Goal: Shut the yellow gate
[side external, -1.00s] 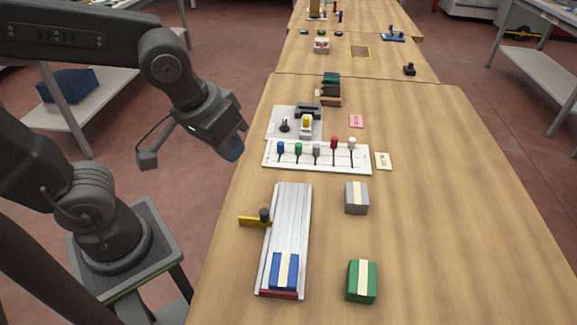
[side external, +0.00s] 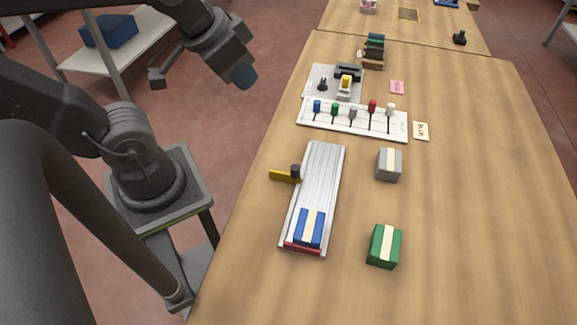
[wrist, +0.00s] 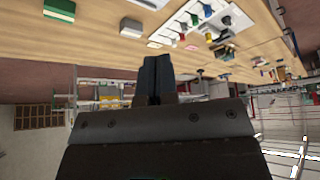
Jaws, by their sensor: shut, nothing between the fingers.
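The yellow gate (side external: 282,177) is a short bar at the left edge of a silver channel (side external: 321,178) in the side view. It sticks out to the left, away from the channel, with a black post (side external: 295,171) at its channel end. A blue block (side external: 303,226) with a cream stripe lies in the channel at its near end, by a red end stop (side external: 302,248). My gripper (side external: 245,78) is shut and empty, in the air left of the table and well apart from the gate. Its shut fingers show in the wrist view (wrist: 158,75); I cannot make out the gate there.
A white board (side external: 350,128) with several coloured levers stands beyond the channel. A grey block (side external: 389,166) and a green block (side external: 384,246) stand right of the channel. The table's right side is clear.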

